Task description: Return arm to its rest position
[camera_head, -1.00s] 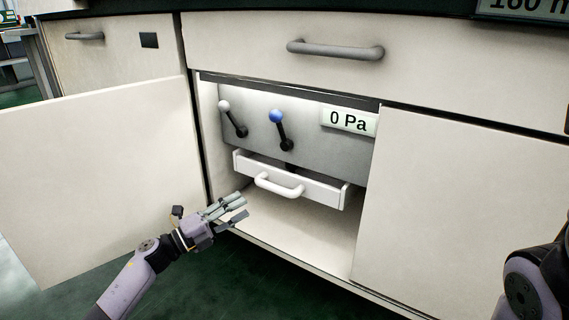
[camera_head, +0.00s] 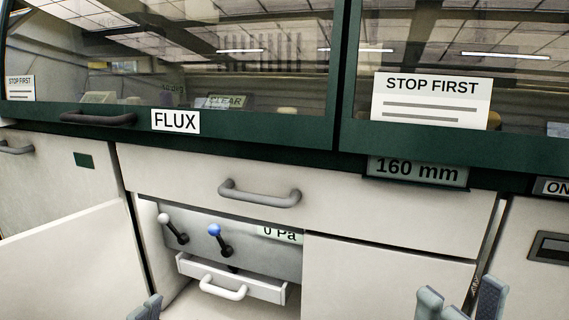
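My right gripper (camera_head: 458,303) shows at the bottom right edge, fingers pointing up and spread apart with nothing between them. It is in front of the closed cabinet panel (camera_head: 385,285). Only the fingertips of my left gripper (camera_head: 146,309) show at the bottom edge, in front of the open cabinet's left side. Whether they are spread or together is unclear. Both arms are otherwise out of the picture.
The cabinet door (camera_head: 65,265) stands open at left. Inside are a white-knobbed lever (camera_head: 173,229), a blue-knobbed lever (camera_head: 219,239), a "0 Pa" display (camera_head: 280,234) and a small, partly pulled-out drawer (camera_head: 262,284). A handled panel (camera_head: 400,216) and the "FLUX" window frame (camera_head: 240,130) are above.

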